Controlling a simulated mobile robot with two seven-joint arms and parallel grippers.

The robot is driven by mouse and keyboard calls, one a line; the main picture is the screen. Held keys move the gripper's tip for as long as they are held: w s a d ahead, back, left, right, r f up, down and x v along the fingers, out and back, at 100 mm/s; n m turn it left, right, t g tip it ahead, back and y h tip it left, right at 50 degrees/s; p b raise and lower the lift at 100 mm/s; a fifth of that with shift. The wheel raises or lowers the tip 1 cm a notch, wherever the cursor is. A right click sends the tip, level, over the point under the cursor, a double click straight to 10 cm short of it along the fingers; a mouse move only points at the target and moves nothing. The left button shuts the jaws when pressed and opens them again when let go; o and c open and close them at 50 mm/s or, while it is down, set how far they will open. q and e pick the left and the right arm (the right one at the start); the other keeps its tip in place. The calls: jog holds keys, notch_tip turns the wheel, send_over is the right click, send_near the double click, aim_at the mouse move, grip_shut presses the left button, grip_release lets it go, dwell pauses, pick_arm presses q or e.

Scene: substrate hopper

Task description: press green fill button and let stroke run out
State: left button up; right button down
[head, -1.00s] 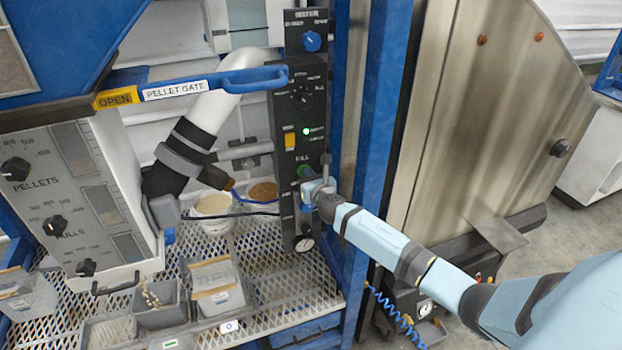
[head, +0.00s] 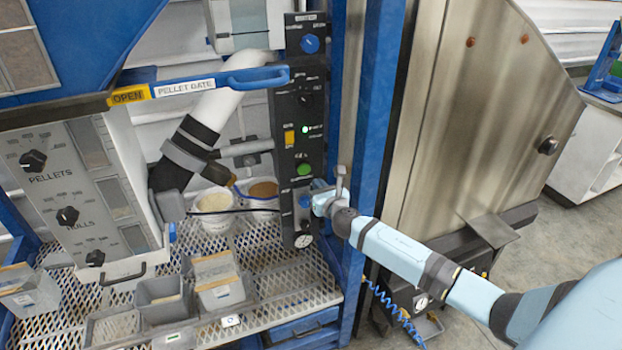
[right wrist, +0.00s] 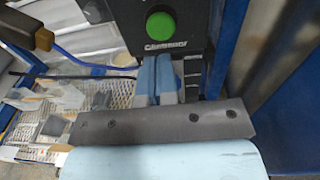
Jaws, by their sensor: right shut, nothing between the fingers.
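The round green button (head: 304,170) is on the black upright control panel (head: 286,108), below a small lit green light. It also shows at the top of the right wrist view (right wrist: 161,27), whole and uncovered, with white lettering beneath it. My right gripper (head: 318,192) is just below and to the right of the button in the head view. In the right wrist view its blue fingers (right wrist: 157,78) are shut together, empty, with tips below the button. A gap shows between them and the button; depth is hard to judge. My left gripper is out of view.
A blue upright post (head: 375,150) stands close right of the panel, beside my right arm. A gauge (head: 303,240) sits at the panel's foot. A blue pellet gate handle (head: 255,77) crosses left of the panel. Bins and tubs stand on the mesh shelf (head: 275,285).

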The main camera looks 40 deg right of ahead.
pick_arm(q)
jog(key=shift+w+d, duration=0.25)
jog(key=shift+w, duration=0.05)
pick_arm(e)
jog(key=s, duration=0.5)
jog(key=shift+a+f, duration=0.1)
jog(key=shift+a, duration=0.3)
jog(key=shift+s, duration=0.1)
